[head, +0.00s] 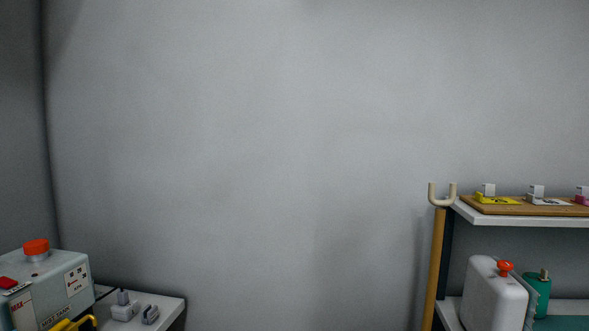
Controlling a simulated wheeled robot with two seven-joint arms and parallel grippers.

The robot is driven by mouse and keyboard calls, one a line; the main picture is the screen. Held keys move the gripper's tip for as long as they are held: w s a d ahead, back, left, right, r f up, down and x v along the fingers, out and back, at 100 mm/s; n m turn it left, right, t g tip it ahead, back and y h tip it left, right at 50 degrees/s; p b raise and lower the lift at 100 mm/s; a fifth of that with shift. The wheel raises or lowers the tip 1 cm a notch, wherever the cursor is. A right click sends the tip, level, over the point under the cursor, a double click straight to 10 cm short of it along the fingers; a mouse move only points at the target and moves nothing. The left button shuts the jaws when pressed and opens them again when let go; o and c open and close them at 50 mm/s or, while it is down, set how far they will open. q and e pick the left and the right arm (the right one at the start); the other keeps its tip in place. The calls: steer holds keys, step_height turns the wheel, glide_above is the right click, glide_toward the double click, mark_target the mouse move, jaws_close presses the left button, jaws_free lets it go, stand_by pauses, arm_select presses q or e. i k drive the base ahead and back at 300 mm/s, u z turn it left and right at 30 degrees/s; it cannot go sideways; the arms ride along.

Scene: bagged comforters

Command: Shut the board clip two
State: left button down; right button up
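A flat wooden board (509,209) lies on the top shelf at the right of the head view. On it stand clip-like pieces in a row: one with a yellow base (497,198), one with a white base (547,200) and one with a pink base (582,199) cut by the right edge. Each has a small pale upright block. I cannot read their marks, tell which is clip two, or tell whether they are open or shut. Neither gripper is in view.
A white shelf (520,220) holds the board; a beige U-shaped hook (442,197) tops its left post. Below are a white jug (494,297) and green bottle (539,290). At left are a grey tank (55,290) and low white table (165,305). Bare wall lies between.

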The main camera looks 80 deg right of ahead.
mark_target(539, 193)
steer(key=i, duration=0.3)
steer(key=z, duration=1.3)
